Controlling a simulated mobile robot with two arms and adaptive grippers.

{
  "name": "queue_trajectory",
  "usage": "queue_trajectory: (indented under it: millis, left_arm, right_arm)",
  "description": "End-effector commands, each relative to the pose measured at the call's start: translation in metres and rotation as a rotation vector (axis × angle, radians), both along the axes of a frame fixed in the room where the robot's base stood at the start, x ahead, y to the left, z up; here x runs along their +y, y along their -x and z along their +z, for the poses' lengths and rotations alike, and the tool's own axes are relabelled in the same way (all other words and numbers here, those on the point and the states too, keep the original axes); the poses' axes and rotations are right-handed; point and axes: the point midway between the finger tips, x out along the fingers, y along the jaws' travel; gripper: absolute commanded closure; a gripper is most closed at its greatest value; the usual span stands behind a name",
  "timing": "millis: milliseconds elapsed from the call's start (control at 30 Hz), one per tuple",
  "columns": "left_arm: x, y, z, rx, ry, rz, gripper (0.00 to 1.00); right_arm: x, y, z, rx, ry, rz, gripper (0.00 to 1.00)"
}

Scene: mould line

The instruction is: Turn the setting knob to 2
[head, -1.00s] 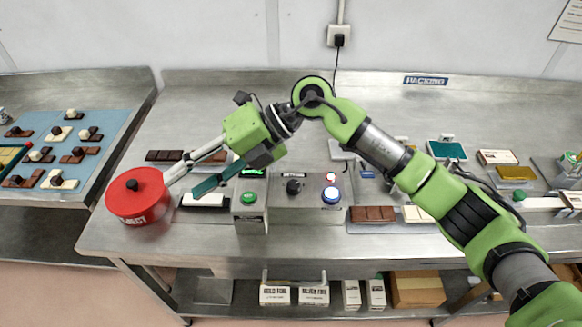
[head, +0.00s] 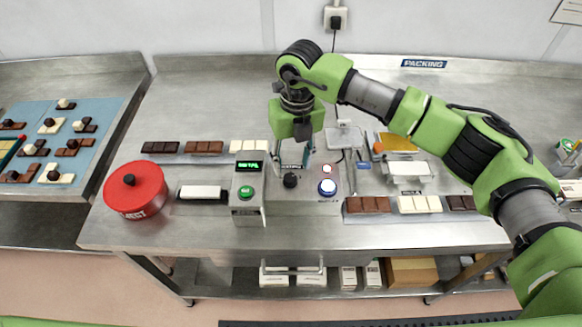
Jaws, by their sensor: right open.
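The setting knob (head: 290,181) is a small black dial on the grey control box (head: 305,207) in the middle of the bench. Which mark it points at is too small to read. My right gripper (head: 296,164) is open and points down just behind and above the knob, with nothing between its fingers. The fingers partly cover the label behind the knob; I cannot tell whether they touch the box. My left gripper is not in view.
A post with a green display (head: 249,165) and green button (head: 246,192) stands left. A red reject bin (head: 136,200) is further left. Chocolate bars (head: 369,205) lie right.

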Motion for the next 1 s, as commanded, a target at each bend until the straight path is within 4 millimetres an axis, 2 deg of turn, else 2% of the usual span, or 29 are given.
queue_trajectory:
  millis: [33, 300, 667, 700, 833, 1000]
  left_arm:
    - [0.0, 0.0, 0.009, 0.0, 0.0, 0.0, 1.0]
    - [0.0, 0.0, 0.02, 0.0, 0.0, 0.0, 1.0]
    - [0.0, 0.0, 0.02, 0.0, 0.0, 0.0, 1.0]
    - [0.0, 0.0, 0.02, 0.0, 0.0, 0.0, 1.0]
    - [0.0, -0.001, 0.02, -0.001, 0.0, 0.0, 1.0]
    - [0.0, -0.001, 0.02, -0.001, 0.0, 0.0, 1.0]
  right_arm:
    - [0.001, 0.001, -0.007, 0.005, 0.001, 0.0, 0.59]
    - [0.003, 0.001, -0.044, 0.002, -0.002, 0.001, 0.59]
    - [0.003, 0.001, -0.051, -0.001, -0.001, 0.001, 0.59]
    - [0.003, 0.001, -0.051, -0.001, -0.001, 0.001, 0.64]
    - [0.003, 0.001, -0.051, -0.001, -0.001, 0.001, 0.98]
    - [0.003, 0.001, -0.051, 0.0, -0.002, 0.002, 0.98]
